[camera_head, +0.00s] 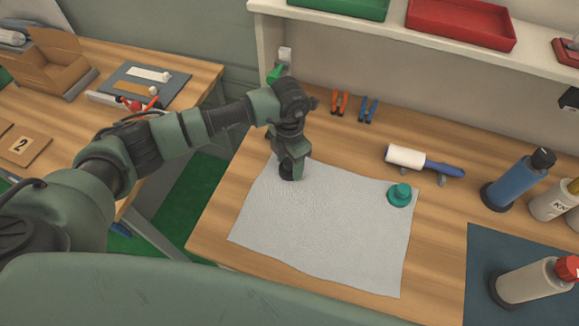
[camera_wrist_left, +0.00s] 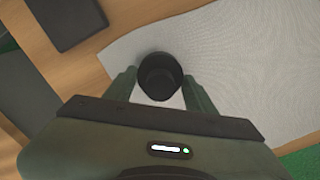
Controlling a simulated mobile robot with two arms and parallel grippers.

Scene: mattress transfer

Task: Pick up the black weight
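The black weight (camera_wrist_left: 159,76) is a round, dark piece with a narrower top. It sits upright on a light grey cloth (camera_head: 330,225), near the cloth's upper left edge. My left gripper (camera_head: 290,165) points down over it and hides much of it in the head view. In the left wrist view, the two fingers of my left gripper (camera_wrist_left: 160,82) stand on either side of the weight, with the fingers spread and close to its sides. Firm contact does not show. A similar teal weight (camera_head: 400,195) sits at the cloth's right edge. My right gripper is out of view.
A white roller with a blue handle (camera_head: 423,161) lies right of the cloth. Orange pliers (camera_head: 340,103) and blue pliers (camera_head: 368,109) are at the wall. A blue bottle (camera_head: 517,182) stands farther right. A shelf with a red tray (camera_head: 460,24) overhangs the back. The cloth's middle is clear.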

